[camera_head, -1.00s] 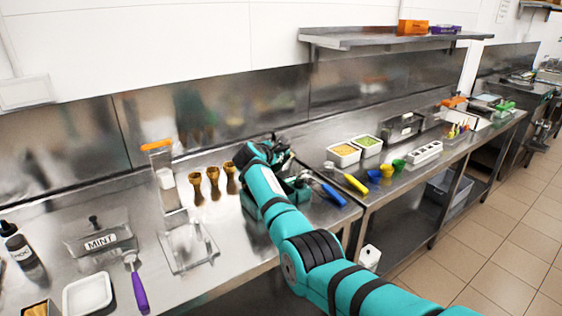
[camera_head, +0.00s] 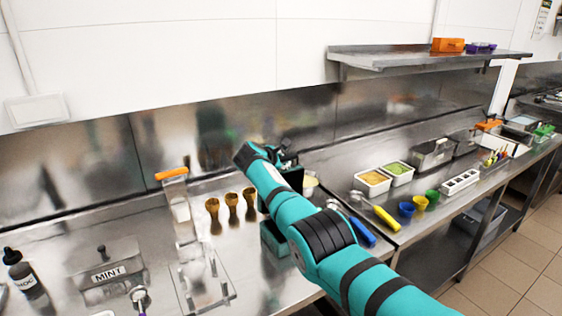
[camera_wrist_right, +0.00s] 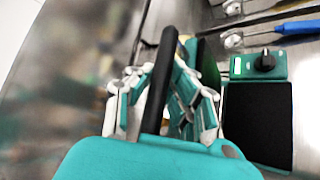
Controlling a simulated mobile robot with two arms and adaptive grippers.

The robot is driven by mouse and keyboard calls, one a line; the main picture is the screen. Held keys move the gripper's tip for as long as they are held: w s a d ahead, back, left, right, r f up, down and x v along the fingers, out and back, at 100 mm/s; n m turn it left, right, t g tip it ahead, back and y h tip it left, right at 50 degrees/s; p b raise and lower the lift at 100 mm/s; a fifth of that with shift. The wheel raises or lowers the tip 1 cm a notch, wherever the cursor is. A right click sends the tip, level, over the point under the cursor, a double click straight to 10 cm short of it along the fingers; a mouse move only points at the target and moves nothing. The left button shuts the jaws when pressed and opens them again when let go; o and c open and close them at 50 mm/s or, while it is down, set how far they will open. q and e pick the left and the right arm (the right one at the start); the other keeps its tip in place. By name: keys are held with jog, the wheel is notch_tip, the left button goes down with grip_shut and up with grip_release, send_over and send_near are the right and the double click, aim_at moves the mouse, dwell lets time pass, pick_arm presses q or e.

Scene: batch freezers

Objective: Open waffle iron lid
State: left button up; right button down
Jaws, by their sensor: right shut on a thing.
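The waffle iron's teal base (camera_head: 273,240) stands on the counter, partly hidden behind my right arm. In the right wrist view its dark lower plate (camera_wrist_right: 257,122) lies exposed next to a black dial (camera_wrist_right: 264,61). The lid (camera_head: 294,177) appears raised, a dark panel behind my arm; its exact angle is hard to tell. My right gripper (camera_wrist_right: 163,98) is shut around the black lid handle (camera_wrist_right: 161,68). In the head view the gripper's fingers are mostly hidden by its wrist. My left gripper is not in view.
Several brown cones (camera_head: 232,205) stand left of the waffle iron. A clear stand (camera_head: 205,287) and a MINT container (camera_head: 107,270) are farther left. A yellow-handled scoop (camera_head: 385,217) and a blue-handled one (camera_head: 362,232) lie right. The steel backsplash runs close behind.

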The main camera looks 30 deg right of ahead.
jog(key=shift+w+r, duration=0.3)
jog(key=shift+r, duration=0.3)
jog(key=c, duration=1.4)
grip_release()
jog(key=shift+c, duration=0.2)
jog(key=shift+o, duration=0.8)
jog(key=shift+s, duration=0.25)
jog(key=shift+f, duration=0.1)
jog(key=shift+a, duration=0.25)
jog(key=shift+s+a, duration=0.2)
jog(key=shift+s, duration=0.05)
jog(key=v, duration=1.1)
jog(key=shift+r, duration=0.3)
